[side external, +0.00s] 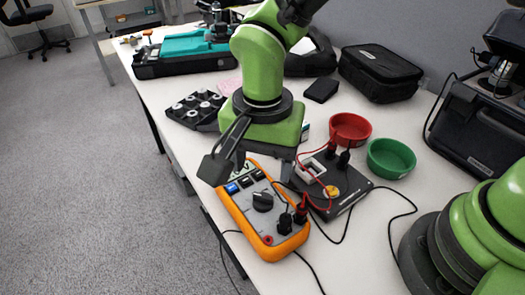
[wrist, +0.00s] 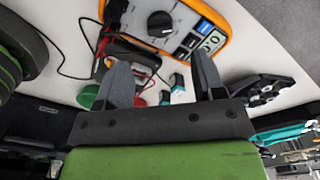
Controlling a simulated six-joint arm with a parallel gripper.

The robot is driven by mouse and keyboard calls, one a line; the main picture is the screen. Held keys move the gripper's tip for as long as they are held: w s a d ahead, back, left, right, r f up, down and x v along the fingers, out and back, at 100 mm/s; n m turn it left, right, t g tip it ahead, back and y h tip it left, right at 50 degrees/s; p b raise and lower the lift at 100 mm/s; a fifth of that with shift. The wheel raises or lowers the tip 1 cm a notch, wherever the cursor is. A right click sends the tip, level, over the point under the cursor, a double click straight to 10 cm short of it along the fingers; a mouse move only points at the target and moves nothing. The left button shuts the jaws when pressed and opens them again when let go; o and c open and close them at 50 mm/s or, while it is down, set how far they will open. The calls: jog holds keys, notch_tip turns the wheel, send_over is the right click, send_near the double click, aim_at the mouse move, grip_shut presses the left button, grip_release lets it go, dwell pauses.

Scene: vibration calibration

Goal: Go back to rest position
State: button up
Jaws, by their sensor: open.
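My gripper (side external: 231,150) hangs above the table, over the far end of the orange multimeter (side external: 260,238). Its two dark fingers are apart with nothing between them. In the wrist view the fingers of my gripper (wrist: 163,80) also show spread and empty. The multimeter has a black dial, blue and dark buttons, and black and red plugs at its near end. A black calibration device (side external: 345,194) with a yellow round spot lies just right of it, with red and black leads plugged in. The gripper partly hides the multimeter's display in the side view.
A red bowl (side external: 350,130) and a green bowl (side external: 391,158) stand behind the device. A black tray of round parts (side external: 197,108) lies to the left. A black pouch (side external: 380,72) and cases stand farther back. Loose cables cross the table's front.

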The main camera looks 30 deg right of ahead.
jog(key=shift+r, duration=0.8)
jog(key=shift+r, duration=0.1)
jog(key=s+d+r+n+t+y, duration=0.25)
jog(key=s+d+r+t, duration=0.2)
jog(key=d+r, duration=0.95)
jog(key=s+d+r+n+t, duration=0.2)
jog(key=s+d+n, duration=0.1)
jog(key=s, duration=0.5)
jog(key=shift+r+t, duration=0.2)
jog(key=shift+t, duration=0.15)
jog(key=shift+n+h, duration=0.25)
